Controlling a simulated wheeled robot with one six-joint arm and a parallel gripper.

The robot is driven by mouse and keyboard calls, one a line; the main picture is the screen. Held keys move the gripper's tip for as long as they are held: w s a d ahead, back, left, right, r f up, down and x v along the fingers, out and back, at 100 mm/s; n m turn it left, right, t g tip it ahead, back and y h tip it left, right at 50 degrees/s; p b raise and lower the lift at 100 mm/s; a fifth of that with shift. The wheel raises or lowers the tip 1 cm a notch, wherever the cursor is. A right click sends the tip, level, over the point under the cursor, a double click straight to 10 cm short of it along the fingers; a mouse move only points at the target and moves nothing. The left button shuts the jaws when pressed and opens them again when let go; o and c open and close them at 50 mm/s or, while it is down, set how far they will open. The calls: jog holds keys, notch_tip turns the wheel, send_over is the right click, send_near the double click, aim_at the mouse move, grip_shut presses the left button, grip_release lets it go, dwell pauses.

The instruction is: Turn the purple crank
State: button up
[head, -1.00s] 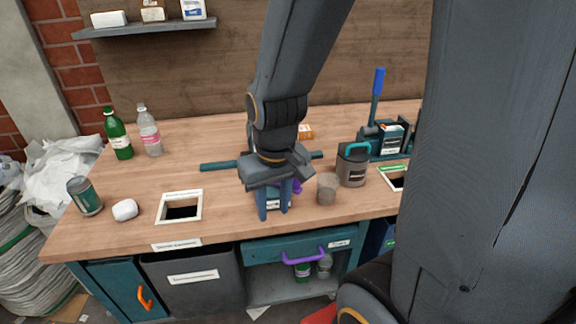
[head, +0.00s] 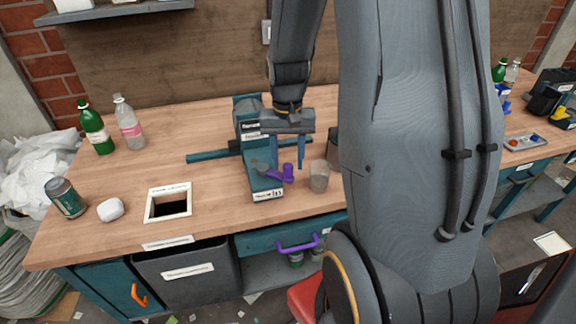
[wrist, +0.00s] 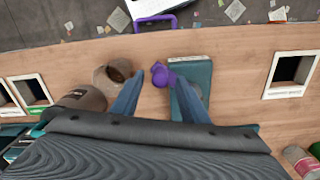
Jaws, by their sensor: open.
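The purple crank (head: 286,173) is mounted on a teal device (head: 262,183) on the wooden bench, left of my upper arm in the head view. The crank (wrist: 160,75) and the teal base (wrist: 203,75) also show in the wrist view. My gripper (head: 286,158) is open and empty, fingers pointing down. In the wrist view the crank lies between the two blue fingertips of my gripper (wrist: 154,82). In the head view the fingers sit just above and around the crank. I cannot tell whether they touch it.
A grey cup (head: 319,177) stands close to the right of the crank. A larger grey container (wrist: 82,99) is near it, mostly hidden in the head view. A teal bar (head: 208,156) extends left from the device. A white-framed opening (head: 155,216) lies left, with clear bench between.

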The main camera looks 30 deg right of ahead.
jog(key=shift+f, duration=1.45)
grip_shut()
